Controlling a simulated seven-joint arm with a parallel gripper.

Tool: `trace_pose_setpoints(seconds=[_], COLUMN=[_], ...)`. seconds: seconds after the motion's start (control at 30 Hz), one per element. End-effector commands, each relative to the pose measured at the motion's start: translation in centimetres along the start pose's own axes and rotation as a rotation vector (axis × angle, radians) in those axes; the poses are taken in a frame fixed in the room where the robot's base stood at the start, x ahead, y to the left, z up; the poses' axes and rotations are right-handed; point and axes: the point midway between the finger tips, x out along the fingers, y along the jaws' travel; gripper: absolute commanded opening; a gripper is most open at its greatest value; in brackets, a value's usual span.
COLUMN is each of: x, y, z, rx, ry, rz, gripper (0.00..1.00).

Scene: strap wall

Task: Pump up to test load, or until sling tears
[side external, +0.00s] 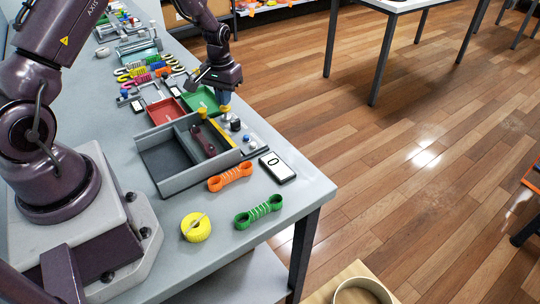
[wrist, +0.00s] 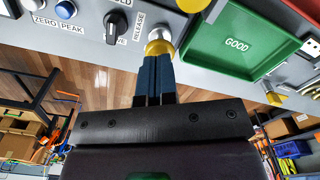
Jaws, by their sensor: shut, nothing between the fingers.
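My gripper (side external: 225,108) is shut and empty, pointing down over the far end of the tester's control strip. In the wrist view, its blue fingers (wrist: 155,62) end at a round brass-and-silver knob (wrist: 161,36) beside the word RELEASE; I cannot tell whether they touch it. The grey tester frame (side external: 187,186) holds a dark maroon bar (side external: 205,144). A display (side external: 277,167) in front of it reads 0. An orange sling (side external: 230,177) and a green sling (side external: 258,211) lie loose on the bench.
A black selector knob (wrist: 117,27) and a blue button (wrist: 66,9) sit left of the release knob. A green tray marked GOOD (wrist: 237,44) is at its right. A red tray (side external: 165,111) stands behind the tester. A yellow roll (side external: 196,227) lies near the bench's front.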

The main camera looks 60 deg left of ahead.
Motion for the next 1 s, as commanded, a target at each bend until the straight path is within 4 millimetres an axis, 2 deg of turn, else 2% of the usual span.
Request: trace_pose_setpoints(seconds=[0.57,1.0], x=[0.1,2.3], y=[0.0,0.0], z=[0.0,0.0], rx=[0.0,0.0], ry=[0.0,-0.002], rz=[0.0,0.0], gripper=[0.0,0.0])
